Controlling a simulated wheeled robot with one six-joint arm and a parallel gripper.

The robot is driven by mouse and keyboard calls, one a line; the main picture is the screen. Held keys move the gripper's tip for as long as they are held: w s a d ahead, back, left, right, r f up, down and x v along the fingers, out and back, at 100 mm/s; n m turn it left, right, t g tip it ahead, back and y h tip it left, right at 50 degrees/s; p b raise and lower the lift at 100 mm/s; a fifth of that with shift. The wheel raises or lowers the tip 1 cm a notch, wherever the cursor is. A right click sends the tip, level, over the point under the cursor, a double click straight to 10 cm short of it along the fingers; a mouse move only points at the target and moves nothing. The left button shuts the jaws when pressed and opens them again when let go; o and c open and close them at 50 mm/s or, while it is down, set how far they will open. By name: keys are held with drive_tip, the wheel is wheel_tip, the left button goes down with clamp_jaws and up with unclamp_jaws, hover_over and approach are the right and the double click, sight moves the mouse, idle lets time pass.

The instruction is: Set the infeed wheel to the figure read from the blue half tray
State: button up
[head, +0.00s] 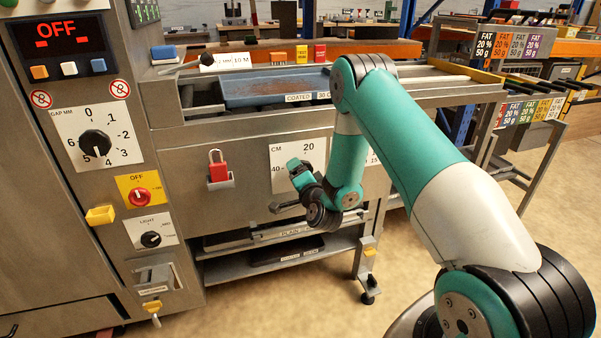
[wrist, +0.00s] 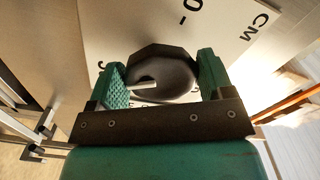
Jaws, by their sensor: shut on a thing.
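My gripper (head: 294,168) is at the white dial plate marked CM (head: 284,155) on the machine's front. In the wrist view, my gripper (wrist: 163,82) is shut on a dark grey round knob (wrist: 160,62) with a white pointer mark, one green finger on each side. The plate (wrist: 215,22) shows behind it, turned in the picture. In the head view the gripper hides the knob, and 20 and 40 show on the plate. The knob's exact setting cannot be read. The blue tray (head: 262,87) lies on the infeed bed, with a label reading COATED 30 and a cut-off letter.
A second plate (head: 374,159) is mostly behind my arm. A red padlock (head: 218,167) hangs left of the CM plate. The gap dial (head: 95,143), a red OFF switch (head: 140,195) and a light knob (head: 151,239) are on the left column. Floor at right is open.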

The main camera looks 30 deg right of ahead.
drive_tip(key=shift+f, duration=0.1)
idle(0.4)
drive_tip(key=o, duration=0.9)
drive_tip(key=shift+a, duration=0.1)
drive_tip(key=shift+c, duration=0.2)
drive_tip(key=shift+s, duration=0.1)
